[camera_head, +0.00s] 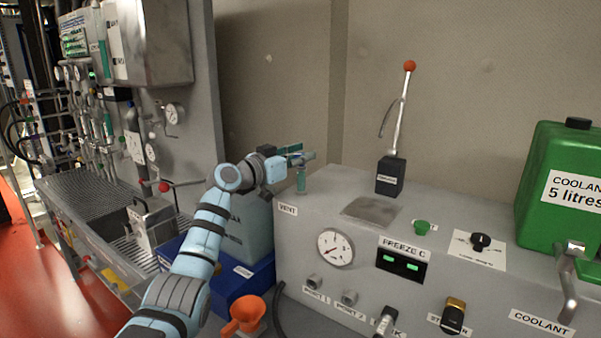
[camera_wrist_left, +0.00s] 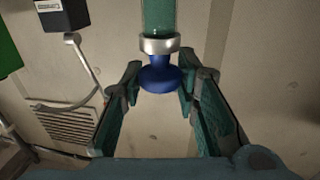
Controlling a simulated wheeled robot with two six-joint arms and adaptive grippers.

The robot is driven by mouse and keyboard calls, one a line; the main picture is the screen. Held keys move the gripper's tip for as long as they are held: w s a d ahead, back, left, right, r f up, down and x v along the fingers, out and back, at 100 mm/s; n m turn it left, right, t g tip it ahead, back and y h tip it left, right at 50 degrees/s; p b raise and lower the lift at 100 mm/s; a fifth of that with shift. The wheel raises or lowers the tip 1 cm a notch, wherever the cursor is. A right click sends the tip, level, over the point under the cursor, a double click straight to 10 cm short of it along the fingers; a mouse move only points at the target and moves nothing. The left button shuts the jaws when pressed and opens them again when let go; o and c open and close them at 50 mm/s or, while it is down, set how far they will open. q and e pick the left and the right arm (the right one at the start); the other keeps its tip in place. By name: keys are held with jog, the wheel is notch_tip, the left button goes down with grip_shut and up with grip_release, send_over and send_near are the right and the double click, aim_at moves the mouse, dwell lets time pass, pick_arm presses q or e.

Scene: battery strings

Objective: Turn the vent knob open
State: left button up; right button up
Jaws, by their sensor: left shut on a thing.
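The vent knob (camera_wrist_left: 159,76) is blue and sits at the end of a green cylinder with a metal collar (camera_wrist_left: 160,43) in the left wrist view. In the head view the green cylinder (camera_head: 301,183) stands upright at the back left of the grey console, above the VENT label (camera_head: 288,209). My right gripper is not in view.
On the grey console (camera_head: 310,280) are a lever with a red ball (camera_head: 409,66), a round gauge (camera_head: 336,248), a green knob (camera_head: 422,227) and a green coolant can (camera_head: 560,190). A concrete wall rises behind.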

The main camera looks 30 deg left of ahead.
pick_arm(q)
jog(key=shift+f+m+g+h+b, duration=0.25)
jog(key=shift+m+g+h+b, duration=0.2)
jog(key=shift+h+b, duration=0.5)
jog(key=o, duration=1)
jog(key=shift+c, duration=0.2)
jog(key=shift+o, duration=0.9)
jog(key=shift+w, duration=0.2)
jog(key=v, duration=1.2)
